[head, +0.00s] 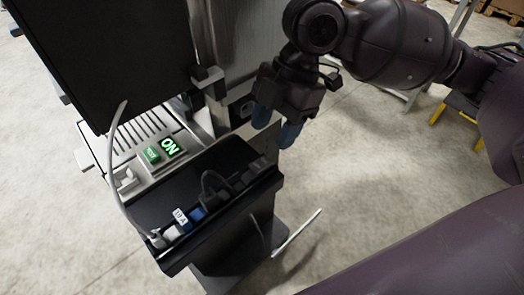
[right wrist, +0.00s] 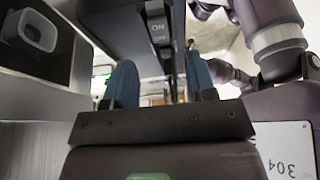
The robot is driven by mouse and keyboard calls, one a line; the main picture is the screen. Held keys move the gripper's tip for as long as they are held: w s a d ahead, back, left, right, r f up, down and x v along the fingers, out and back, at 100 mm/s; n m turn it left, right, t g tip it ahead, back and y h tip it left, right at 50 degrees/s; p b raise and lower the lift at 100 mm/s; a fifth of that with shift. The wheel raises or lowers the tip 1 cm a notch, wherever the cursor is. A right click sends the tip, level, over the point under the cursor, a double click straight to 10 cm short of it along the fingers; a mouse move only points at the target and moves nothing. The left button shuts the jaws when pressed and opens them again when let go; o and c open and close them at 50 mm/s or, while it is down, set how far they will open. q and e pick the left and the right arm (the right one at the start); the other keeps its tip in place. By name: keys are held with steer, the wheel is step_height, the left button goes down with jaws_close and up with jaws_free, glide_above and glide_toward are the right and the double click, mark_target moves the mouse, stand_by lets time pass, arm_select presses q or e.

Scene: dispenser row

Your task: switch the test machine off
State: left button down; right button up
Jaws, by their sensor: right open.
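The test machine (head: 145,150) stands at the left in the head view, with a lit green ON display (head: 169,146) and a small green button (head: 151,155) beside it. My right gripper (head: 276,124) is to the right of that panel, its blue fingers pointing down, apart and empty. In the right wrist view, a grey rocker switch (right wrist: 158,30) marked ON sits on a dark housing beyond and between the two fingers (right wrist: 160,75). No contact with it shows. The head view does not clearly show this switch. My left gripper is out of view.
A black shelf (head: 150,205) with plugs, a blue connector (head: 196,214) and a 10 A-like label juts out below the panel. A pale cable (head: 119,190) loops at its left. A large black screen-like box (head: 105,55) overhangs the panel. Open concrete floor lies to the right.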

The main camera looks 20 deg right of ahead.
mark_target(261, 163)
steer(key=b+x, duration=0.1)
steer(key=x, duration=0.3)
steer(key=shift+f, duration=0.35)
steer(key=shift+s+a+f, duration=0.1)
steer(key=shift+a+f, duration=0.2)
steer(key=shift+f, duration=0.25)
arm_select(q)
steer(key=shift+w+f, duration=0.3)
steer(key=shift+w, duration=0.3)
arm_select(e)
steer(key=shift+a+f, duration=0.1)
steer(key=shift+f, duration=0.1)
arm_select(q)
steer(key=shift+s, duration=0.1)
arm_select(e)
steer(key=shift+c, duration=0.3)
